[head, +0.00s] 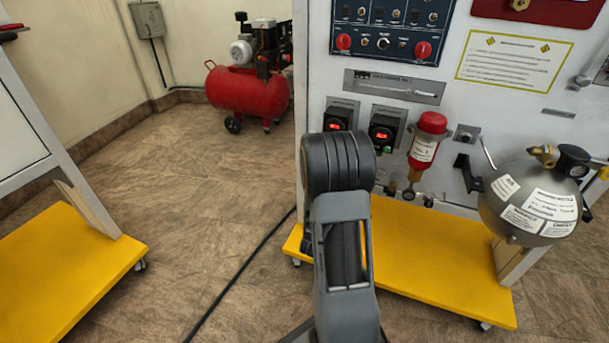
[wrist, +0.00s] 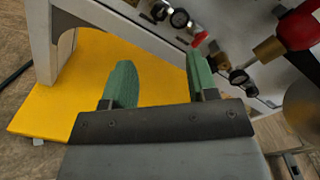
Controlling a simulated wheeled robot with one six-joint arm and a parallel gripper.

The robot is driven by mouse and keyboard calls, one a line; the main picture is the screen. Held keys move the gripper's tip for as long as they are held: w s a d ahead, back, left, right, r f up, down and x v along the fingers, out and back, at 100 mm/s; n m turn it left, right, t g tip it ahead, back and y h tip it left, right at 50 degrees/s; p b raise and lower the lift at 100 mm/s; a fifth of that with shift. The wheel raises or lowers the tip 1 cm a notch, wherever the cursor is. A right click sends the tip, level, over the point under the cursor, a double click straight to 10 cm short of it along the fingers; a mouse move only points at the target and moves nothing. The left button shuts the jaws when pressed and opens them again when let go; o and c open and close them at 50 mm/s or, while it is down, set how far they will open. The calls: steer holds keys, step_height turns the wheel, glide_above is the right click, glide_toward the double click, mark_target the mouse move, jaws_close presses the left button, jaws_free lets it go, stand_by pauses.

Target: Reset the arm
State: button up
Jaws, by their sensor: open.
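My gripper (wrist: 160,60) shows in the wrist view with its two green fingers apart and nothing between them. Its fingers point toward the lower part of the trainer panel, with the yellow base (wrist: 60,95) beyond and below them. In the head view my arm stands folded in the lower middle, in front of the trainer panel (head: 450,100). The gripper itself cannot be made out in the head view, hidden by my own arm links.
The panel carries a red cylinder (head: 423,143), two red-lit displays and a grey round tank (head: 530,203) at right. Its yellow base (head: 430,250) stands low on casters. A red compressor (head: 245,90) stands behind. Another yellow-based stand (head: 70,265) is at left. Floor between is open, crossed by a black cable (head: 240,270).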

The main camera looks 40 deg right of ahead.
steer(key=w+a+r+n+t+y+p, duration=0.1)
steer(key=w+a+r+n+y+p, duration=0.2)
steer(key=a+r+n+y+p, duration=0.65)
steer(key=w+a+r+n+y+p, duration=0.25)
steer(key=a+r+n+p, duration=0.45)
steer(key=r+n+p, duration=0.7)
steer(key=s+a+r+n+g+y+p, duration=0.1)
steer(key=s+a+r+n+p, duration=0.3)
steer(key=r, duration=0.4)
steer(key=s+a+r+n+g+y+p, duration=0.1)
steer(key=s+a+r+n+g+p, duration=0.2)
steer(key=r, duration=0.6)
steer(key=s+a+r+n+g+y+p, duration=0.1)
steer(key=s+a+r+n+g+p, duration=0.1)
steer(key=s+a+r+n+p, duration=0.3)
step_height(320, 180, up, 3)
steer(key=s+n+p, duration=0.2)
steer(key=n+p, duration=0.1)
steer(key=p, duration=0.1)
steer(key=shift+s+r+g, duration=0.2)
steer(key=shift+g, duration=0.2)
